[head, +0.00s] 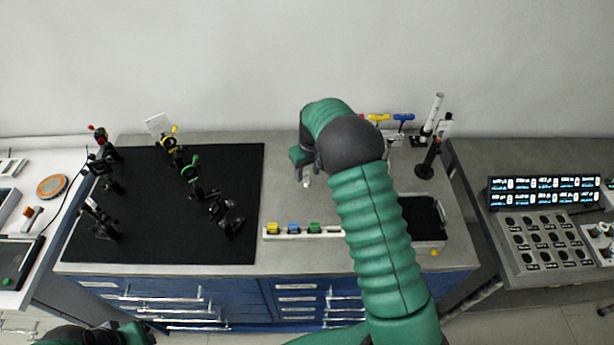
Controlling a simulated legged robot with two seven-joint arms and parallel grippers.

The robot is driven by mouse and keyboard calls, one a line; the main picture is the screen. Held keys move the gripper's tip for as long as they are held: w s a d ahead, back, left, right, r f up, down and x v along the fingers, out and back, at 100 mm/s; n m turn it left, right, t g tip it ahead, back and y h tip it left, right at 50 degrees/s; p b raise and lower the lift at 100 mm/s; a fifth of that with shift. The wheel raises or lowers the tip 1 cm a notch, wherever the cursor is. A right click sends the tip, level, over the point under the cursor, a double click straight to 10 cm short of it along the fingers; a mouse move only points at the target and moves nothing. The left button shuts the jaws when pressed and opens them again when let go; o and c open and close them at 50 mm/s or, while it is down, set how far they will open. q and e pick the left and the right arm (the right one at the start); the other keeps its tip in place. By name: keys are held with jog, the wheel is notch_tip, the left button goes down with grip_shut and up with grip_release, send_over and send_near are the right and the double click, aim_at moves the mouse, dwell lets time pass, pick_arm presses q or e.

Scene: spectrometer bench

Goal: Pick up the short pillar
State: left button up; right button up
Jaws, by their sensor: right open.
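My right gripper (303,182) points down over the grey bench top, right of the black mat, with its jaws open. A small pale piece (306,183) shows right at its fingertips. It may be the short pillar, but it is too small to be sure, and I cannot tell whether the fingers touch it. My right arm hides the bench behind and right of the gripper. Part of my left arm shows at the bottom left edge; its jaw state cannot be made out.
Several optical mounts stand on the black mat (160,235). A white rack (290,236) with coloured blocks lies near the bench's front edge, partly behind my right arm. A black stand (428,160) with a white tube is at the right. Bare bench lies between mat and gripper.

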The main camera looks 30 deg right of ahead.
jog(key=shift+f, duration=0.5)
jog(key=shift+w+a+f, duration=0.15)
jog(key=shift+f, duration=0.2)
jog(key=shift+c, duration=0.2)
grip_shut()
jog(key=shift+r, duration=0.1)
